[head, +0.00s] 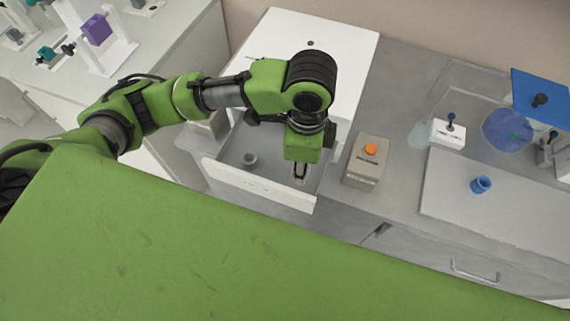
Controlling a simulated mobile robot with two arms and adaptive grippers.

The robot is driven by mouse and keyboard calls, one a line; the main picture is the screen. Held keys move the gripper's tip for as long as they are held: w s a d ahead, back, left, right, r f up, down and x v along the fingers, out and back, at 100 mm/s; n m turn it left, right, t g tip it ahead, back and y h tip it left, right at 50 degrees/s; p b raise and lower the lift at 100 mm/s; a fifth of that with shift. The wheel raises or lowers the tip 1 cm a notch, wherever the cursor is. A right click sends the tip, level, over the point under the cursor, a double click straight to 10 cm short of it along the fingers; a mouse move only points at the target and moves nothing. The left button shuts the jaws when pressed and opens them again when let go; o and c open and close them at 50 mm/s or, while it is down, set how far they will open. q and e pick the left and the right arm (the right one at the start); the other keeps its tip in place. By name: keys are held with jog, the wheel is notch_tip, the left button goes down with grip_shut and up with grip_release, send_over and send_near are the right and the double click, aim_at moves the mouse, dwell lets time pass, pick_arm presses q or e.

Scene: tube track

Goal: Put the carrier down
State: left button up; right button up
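My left gripper (300,173) points down over the right part of an open white drawer (257,186). A small pale thing shows at its fingertips; it may be the carrier, but it is too small and too covered to be sure. I cannot tell whether the fingers grip it or whether it touches the drawer floor. A small grey round cup (249,160) stands upright in the drawer, left of the gripper and apart from it. My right gripper is not in view.
Right of the drawer stands a beige box with an orange button (370,150). Farther right are a white block with a blue knob (449,131), a blue cup (481,184) on a pale board (440,194), and a blue panel (541,97). White stands (103,42) fill the left bench.

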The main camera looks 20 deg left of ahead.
pick_arm(q)
send_over(287, 177)
jog(key=f, duration=0.4)
jog(key=shift+s+d+f+p, duration=0.2)
jog(key=shift+d+f+p, duration=0.1)
jog(key=shift+d, duration=0.1)
jog(key=shift+w+a+f, duration=0.1)
jog(key=shift+a+f, duration=0.1)
jog(key=shift+f, duration=0.05)
jog(key=f, duration=0.1)
jog(key=f+p, duration=0.1)
jog(key=f, duration=0.1)
jog(key=shift+a+f, duration=0.1)
jog(key=shift+a, duration=0.2)
jog(key=shift+w+f, duration=0.1)
jog(key=shift+f, duration=0.1)
jog(key=shift+d+f, duration=0.1)
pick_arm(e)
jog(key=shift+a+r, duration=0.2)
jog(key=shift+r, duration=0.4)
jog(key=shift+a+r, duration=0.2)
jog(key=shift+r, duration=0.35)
pick_arm(q)
jog(key=shift+f, duration=0.1)
jog(key=o, duration=1.1)
jog(key=shift+c, duration=0.2)
